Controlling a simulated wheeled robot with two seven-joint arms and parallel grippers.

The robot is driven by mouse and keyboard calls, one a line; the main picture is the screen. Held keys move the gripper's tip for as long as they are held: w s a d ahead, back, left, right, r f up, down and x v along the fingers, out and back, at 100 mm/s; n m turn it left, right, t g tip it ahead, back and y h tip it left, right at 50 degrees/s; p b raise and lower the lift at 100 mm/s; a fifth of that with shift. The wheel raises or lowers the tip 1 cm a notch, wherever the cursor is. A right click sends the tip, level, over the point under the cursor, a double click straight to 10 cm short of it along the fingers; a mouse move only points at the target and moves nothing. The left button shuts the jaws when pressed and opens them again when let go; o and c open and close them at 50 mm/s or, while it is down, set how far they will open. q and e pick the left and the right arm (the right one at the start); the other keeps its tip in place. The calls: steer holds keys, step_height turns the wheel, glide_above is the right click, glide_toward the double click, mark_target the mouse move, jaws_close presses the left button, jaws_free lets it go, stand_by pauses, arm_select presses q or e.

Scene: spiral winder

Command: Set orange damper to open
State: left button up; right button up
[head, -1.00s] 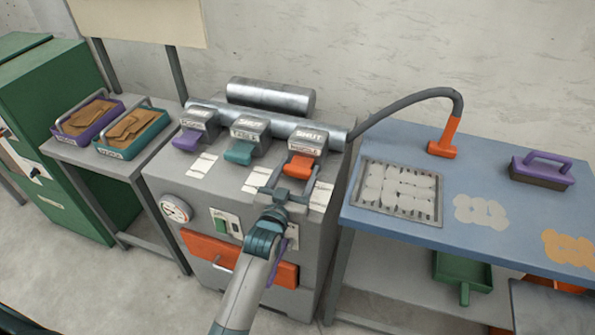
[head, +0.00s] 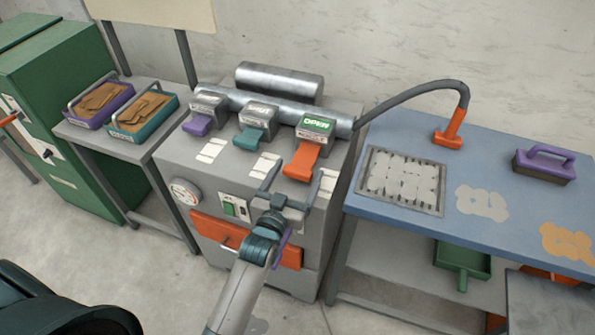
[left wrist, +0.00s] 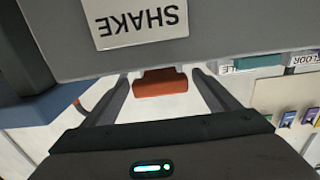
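The orange damper (head: 302,160) is the rightmost of three on top of the grey machine. Its handle hangs forward and down, and its box shows a green sign (head: 316,124) reading OPEN. My left gripper (head: 291,182) is just in front of and below the handle, fingers spread, with nothing held and a gap to the handle in the head view. In the left wrist view, an orange piece (left wrist: 160,82), likely the damper handle, shows beyond and between the open fingers (left wrist: 160,92). My right gripper is not in view.
The purple damper (head: 197,124) and teal damper (head: 248,138) stand to the left. An orange drawer (head: 215,231) is on the machine's front. A blue bench (head: 390,225) with a grate and a hose is at right. A table with two trays is at left.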

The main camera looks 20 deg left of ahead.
arm_select(q)
steer(key=shift+r, duration=0.1)
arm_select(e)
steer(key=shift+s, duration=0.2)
arm_select(q)
steer(key=shift+s, duration=0.15)
steer(key=shift+s, duration=0.7)
steer(key=s+b, duration=0.3)
steer(key=s, duration=1.3)
steer(key=shift+a, duration=0.3)
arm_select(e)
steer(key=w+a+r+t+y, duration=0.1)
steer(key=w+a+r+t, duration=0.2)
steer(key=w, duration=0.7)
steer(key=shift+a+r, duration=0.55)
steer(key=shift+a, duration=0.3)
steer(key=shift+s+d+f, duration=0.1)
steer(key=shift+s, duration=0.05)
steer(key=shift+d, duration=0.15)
